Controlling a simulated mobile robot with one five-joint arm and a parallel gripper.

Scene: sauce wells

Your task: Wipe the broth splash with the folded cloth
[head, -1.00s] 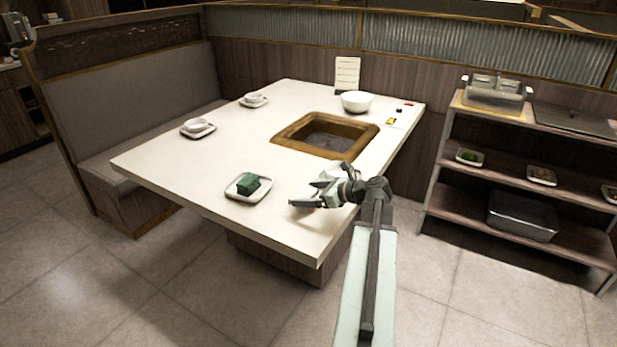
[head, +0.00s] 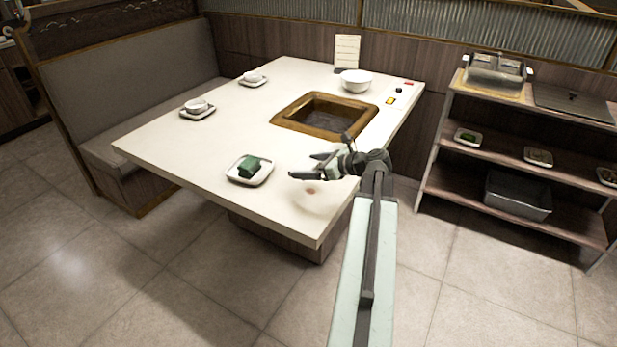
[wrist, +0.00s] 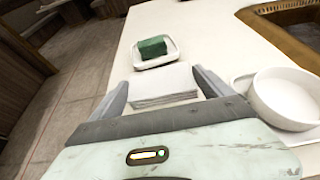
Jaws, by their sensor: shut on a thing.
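My gripper (head: 308,168) is above the near right part of the table. In the wrist view my gripper (wrist: 160,78) is shut on the folded cloth (wrist: 165,88), a white layered pad between its two fingers. The cloth is hard to make out in the head view. The broth splash (head: 311,190) looks like a small reddish-brown spot on the white table top, just below and in front of my gripper in the head view. I do not make it out in the wrist view.
A white dish with a green block (head: 253,167) stands left of my gripper. A white bowl (wrist: 288,95) is close at the right in the wrist view. A wood-framed well (head: 285,122) lies behind. Cups on saucers are at the far left; a shelf unit stands right.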

